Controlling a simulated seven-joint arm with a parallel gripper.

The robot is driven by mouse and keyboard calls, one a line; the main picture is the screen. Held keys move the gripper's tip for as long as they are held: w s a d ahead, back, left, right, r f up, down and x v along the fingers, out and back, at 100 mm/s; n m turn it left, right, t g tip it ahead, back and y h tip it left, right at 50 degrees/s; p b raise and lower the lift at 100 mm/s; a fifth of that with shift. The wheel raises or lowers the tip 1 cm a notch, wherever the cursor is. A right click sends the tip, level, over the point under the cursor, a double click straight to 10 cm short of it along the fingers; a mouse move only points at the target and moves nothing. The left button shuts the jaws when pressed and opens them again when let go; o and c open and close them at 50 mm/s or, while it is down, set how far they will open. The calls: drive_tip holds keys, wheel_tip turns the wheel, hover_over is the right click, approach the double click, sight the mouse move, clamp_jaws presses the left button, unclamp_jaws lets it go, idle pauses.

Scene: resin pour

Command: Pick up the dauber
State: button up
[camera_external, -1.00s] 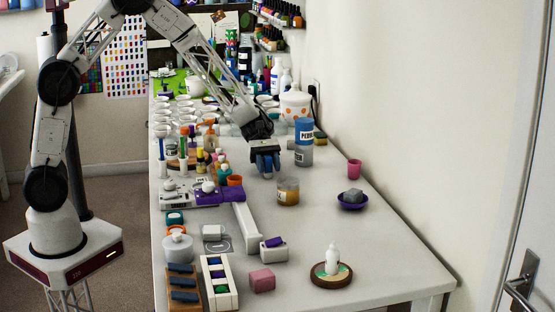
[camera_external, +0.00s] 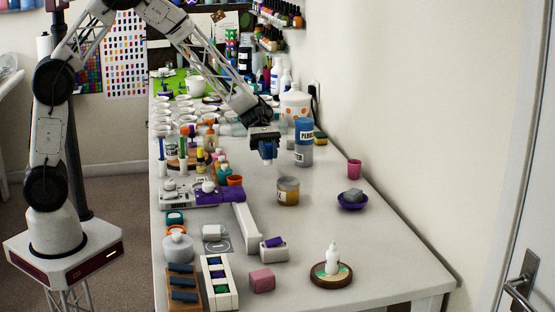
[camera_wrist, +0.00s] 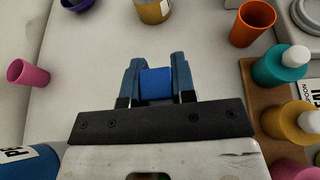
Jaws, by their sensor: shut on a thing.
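A small bright-blue piece (camera_wrist: 156,84), apparently the dauber, sits between the two blue-grey fingers in the wrist view. My gripper (camera_wrist: 155,75) is shut on it. In the external view my gripper (camera_external: 265,148) hangs fingers-down above the table, behind the amber jar.
The amber jar (camera_external: 288,191) stands just in front of my gripper. A blue-labelled bottle (camera_external: 304,152) stands close on its right. A pink cup (camera_external: 354,169) and a purple bowl (camera_external: 353,200) are further right. An orange cup (camera_wrist: 253,23) and bottles stand on the left side of the table.

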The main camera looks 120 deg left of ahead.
sight(269, 145)
drive_tip(key=shift+r, duration=2.8)
